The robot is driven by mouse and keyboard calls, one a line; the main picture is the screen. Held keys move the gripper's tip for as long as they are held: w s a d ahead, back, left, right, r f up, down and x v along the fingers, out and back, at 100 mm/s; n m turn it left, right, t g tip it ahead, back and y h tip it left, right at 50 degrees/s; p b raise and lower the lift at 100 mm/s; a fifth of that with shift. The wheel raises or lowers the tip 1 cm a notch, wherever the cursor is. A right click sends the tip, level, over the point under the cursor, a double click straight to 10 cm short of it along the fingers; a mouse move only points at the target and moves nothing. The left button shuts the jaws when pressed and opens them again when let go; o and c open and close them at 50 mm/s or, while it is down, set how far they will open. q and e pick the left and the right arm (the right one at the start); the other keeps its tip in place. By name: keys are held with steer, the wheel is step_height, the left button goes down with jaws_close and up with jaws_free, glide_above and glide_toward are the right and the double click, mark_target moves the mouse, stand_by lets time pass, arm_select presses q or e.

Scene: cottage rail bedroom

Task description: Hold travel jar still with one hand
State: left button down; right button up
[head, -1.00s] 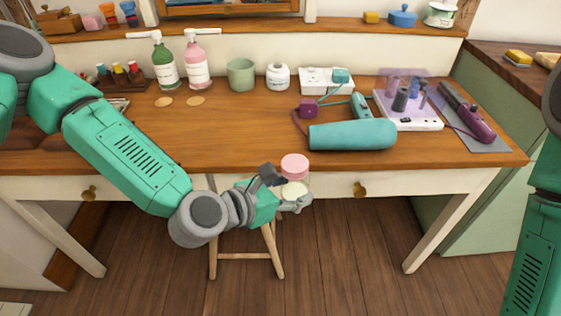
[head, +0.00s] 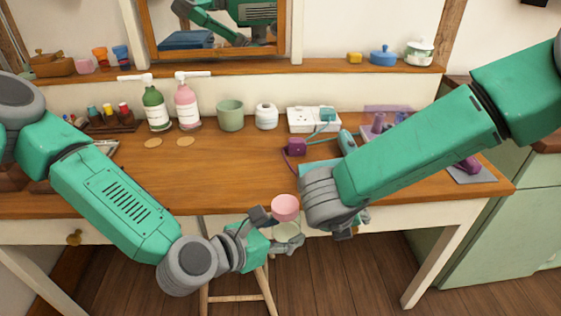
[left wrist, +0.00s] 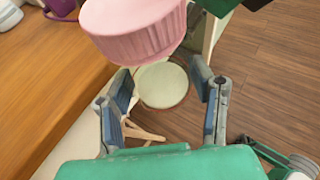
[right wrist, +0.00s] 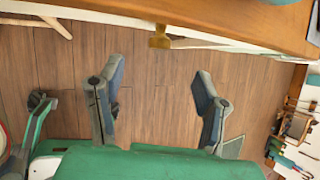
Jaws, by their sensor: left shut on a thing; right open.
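The travel jar has a ribbed pink lid (head: 285,206) over a pale see-through body (head: 288,232). It is in front of the desk's front edge, above the floor. My left gripper (head: 278,232) is shut on the jar's body below the lid. In the left wrist view, the lid (left wrist: 138,30) looms above the fingers and the pale body (left wrist: 163,86) is between them. My right gripper (right wrist: 160,85) is open and empty, just right of the jar in the head view; its fingers are mostly hidden there behind its own wrist.
The wooden desk (head: 200,185) has pump bottles (head: 187,105), a green cup (head: 230,115), a small white jar (head: 266,117) and a white socket box (head: 313,119) along its back. My right arm hides part of the desk's right side. A stool (head: 240,297) stands below the jar.

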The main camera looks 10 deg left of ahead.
mark_target(282, 201)
steer(key=s+a+r+m+g+y, duration=0.1)
steer(key=a+r+m+g, duration=0.1)
steer(key=a+r+m, duration=0.2)
steer(key=s+a+r+m+g+y, duration=0.1)
steer(key=s+a+r+m+g, duration=0.1)
steer(key=a+r+m, duration=0.3)
steer(key=s+a+r+m+g+y, duration=0.1)
steer(key=a+r+m, duration=0.3)
steer(key=r+m, duration=0.4)
steer(key=shift+s+a+r+g, duration=0.2)
steer(key=shift+s+r+g, duration=0.3)
steer(key=shift+s, duration=0.05)
steer(key=shift+s+f+m, duration=0.1)
steer(key=shift+f+m, duration=0.15)
steer(key=shift+m, duration=0.05)
step_height(282, 201, down, 7)
steer(key=shift+d+f, duration=0.1)
steer(key=shift+f, duration=0.05)
